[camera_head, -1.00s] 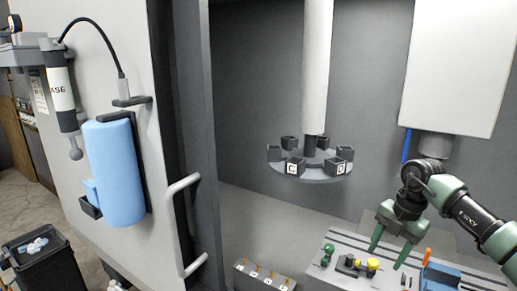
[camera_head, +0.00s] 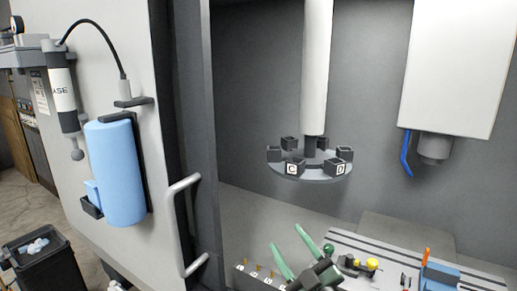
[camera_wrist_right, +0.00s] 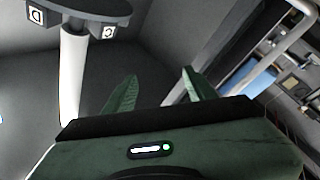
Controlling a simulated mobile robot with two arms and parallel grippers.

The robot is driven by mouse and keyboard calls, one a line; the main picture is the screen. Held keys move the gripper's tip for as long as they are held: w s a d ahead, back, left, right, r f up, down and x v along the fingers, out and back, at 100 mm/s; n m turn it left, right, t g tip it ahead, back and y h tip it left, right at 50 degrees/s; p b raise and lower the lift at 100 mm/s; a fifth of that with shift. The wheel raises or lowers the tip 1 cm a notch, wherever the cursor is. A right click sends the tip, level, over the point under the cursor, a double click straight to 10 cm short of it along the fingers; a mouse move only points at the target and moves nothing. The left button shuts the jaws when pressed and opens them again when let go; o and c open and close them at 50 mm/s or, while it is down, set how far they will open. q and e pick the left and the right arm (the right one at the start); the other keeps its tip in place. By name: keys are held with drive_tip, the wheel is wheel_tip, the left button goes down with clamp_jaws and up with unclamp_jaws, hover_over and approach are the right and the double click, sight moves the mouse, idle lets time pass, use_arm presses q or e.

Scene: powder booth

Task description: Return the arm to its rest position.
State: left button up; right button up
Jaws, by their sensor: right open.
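My right gripper (camera_head: 292,246) is low in the head view, left of the slotted table, with its two green fingers spread and nothing between them. In the right wrist view its fingers (camera_wrist_right: 152,88) are apart and empty, with the grey booth wall behind. The rest of my right arm is mostly below the head view's lower edge. My left gripper is not in view.
A round carousel (camera_head: 312,176) with labelled dark blocks hangs on a white column. The slotted table (camera_head: 385,249) holds small tools and a blue block (camera_head: 440,277). A peg rack (camera_head: 243,278) stands beside my gripper. The door handle (camera_head: 176,225) juts out at left.

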drive_tip(key=s+d+f+m+g+h, duration=0.35)
drive_tip(key=d+f+m+h, duration=0.2)
drive_tip(key=f, duration=0.25)
drive_tip(key=s+d+f+m+g+h, duration=0.2)
drive_tip(key=s+d+f+m+h, duration=0.25)
drive_tip(key=d+f, duration=0.2)
drive_tip(key=s+d+f+g+y, duration=0.1)
drive_tip(key=s+f+g, duration=0.45)
drive_tip(key=s, duration=0.65)
drive_tip(key=s+f+g, duration=0.4)
drive_tip(key=s+f, duration=0.3)
drive_tip(key=s, duration=0.5)
wheel_tip(320, 180, down, 31)
drive_tip(key=s+g+b, duration=0.2)
drive_tip(key=b, duration=0.4)
drive_tip(key=s+d+f+b, duration=0.3)
drive_tip(key=s+f+b, duration=0.1)
drive_tip(key=s+f, duration=1.3)
wheel_tip(320, 180, down, 4)
drive_tip(key=shift+s+d+f+g, duration=0.15)
drive_tip(key=shift+s+f+g, duration=0.05)
drive_tip(key=shift+g, duration=0.2)
